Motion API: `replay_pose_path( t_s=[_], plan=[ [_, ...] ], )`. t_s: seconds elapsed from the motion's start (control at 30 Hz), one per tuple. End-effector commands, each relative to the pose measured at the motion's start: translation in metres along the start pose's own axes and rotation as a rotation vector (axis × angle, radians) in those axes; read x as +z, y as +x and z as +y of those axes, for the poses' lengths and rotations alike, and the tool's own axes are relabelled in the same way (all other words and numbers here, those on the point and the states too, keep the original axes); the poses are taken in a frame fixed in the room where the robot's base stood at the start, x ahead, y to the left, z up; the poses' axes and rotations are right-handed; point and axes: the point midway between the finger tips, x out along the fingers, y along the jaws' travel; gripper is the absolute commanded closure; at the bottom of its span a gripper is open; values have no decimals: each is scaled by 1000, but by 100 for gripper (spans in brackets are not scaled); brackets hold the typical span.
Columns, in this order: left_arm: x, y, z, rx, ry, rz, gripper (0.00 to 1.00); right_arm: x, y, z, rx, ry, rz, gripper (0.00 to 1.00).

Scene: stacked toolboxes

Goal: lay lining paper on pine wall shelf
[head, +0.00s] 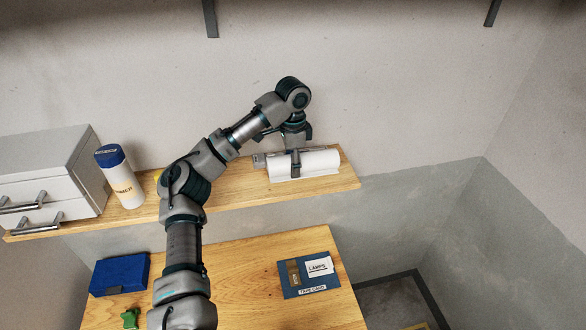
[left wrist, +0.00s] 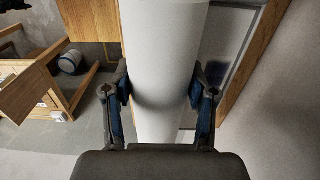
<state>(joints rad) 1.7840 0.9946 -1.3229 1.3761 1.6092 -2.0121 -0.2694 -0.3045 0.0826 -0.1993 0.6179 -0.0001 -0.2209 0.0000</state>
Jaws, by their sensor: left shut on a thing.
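The pine wall shelf (head: 235,190) runs along the wall, angled up to the right. A white roll of lining paper (head: 318,164) lies lengthwise at its right end. My left gripper (head: 295,160) reaches down onto the roll from above. In the left wrist view, my left gripper (left wrist: 162,92) has a finger on each side of the white roll (left wrist: 165,50) and is shut on it. The roll appears to be on or just above the shelf; I cannot tell if it touches. My right gripper is not in view.
A grey drawer unit (head: 45,170) and a white bottle with a blue cap (head: 121,180) stand on the shelf's left part. Below, a wooden table (head: 225,285) carries a blue box (head: 119,274), a green object (head: 130,318) and a blue card (head: 309,277).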

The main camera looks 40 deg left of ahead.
Motion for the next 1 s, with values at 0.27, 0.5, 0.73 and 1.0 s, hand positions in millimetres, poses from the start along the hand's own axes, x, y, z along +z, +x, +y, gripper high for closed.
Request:
replay_pose_path(
  t_s=[0.27, 0.5, 0.73, 1.0],
  plan=[
    [-3, 13, -12, -2, 0, -1, 100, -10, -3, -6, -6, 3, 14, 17],
    [-3, 35, -13, -2, 0, 3, 100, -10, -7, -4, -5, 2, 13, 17],
    [-3, 37, -14, 0, 0, 1, 36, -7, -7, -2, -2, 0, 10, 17],
    [-3, 36, -13, 0, 0, 1, 18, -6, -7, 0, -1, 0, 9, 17]
  ],
)
